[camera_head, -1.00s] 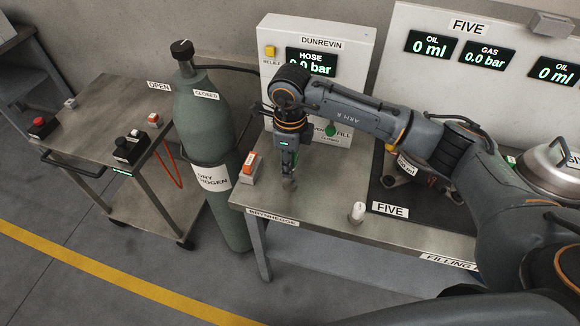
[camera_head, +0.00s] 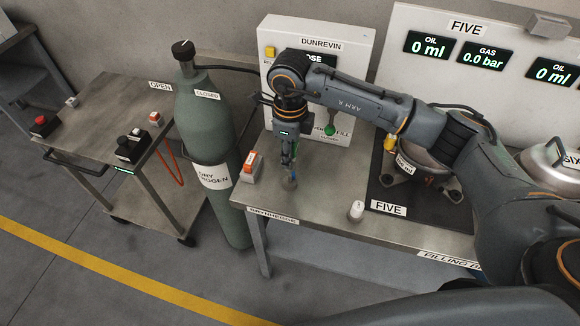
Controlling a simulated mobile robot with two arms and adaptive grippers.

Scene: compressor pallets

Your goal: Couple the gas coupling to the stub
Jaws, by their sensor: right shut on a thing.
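My right gripper (camera_head: 290,180) points down over the left part of the steel bench (camera_head: 322,203). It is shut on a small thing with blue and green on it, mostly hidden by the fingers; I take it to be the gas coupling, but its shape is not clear. The compressor (camera_head: 425,180) labelled FIVE stands on a dark mat at the right, partly behind my right arm. A yellow part (camera_head: 390,144) shows at its upper left; I cannot tell whether it is the stub. My left gripper is out of view.
A green gas cylinder (camera_head: 205,130) stands left of the bench. A cart (camera_head: 100,115) is far left.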

